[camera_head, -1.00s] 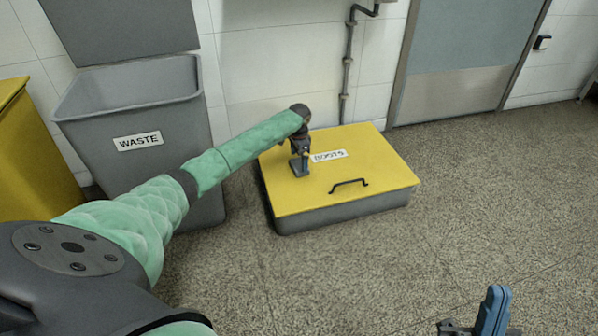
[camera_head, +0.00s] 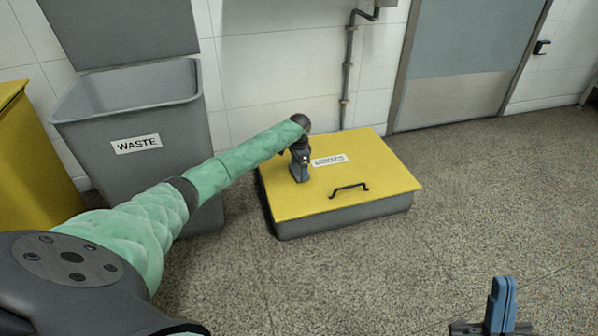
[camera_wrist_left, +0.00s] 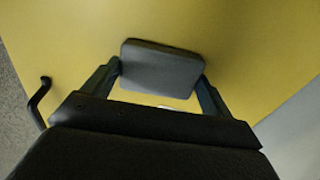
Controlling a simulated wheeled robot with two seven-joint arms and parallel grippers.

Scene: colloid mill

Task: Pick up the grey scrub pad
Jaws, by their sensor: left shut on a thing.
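The grey scrub pad (camera_wrist_left: 160,68) is a rounded slab between the two fingers of my left gripper (camera_wrist_left: 161,78) in the left wrist view, with a finger against each side. The yellow lid lies behind it; I cannot tell whether the pad touches the lid. In the head view my left gripper (camera_head: 299,176) is low over the left part of the yellow lid, and the pad cannot be made out there. My right gripper (camera_head: 500,310) shows only in part at the bottom right edge, away from the lid; its opening is unclear.
The yellow lid (camera_head: 380,165) marked BOOTS covers a low grey box and has a black handle (camera_head: 348,189). An open grey waste bin (camera_head: 135,110) stands to the left, beside a yellow cabinet (camera_head: 25,165). The floor to the right is clear.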

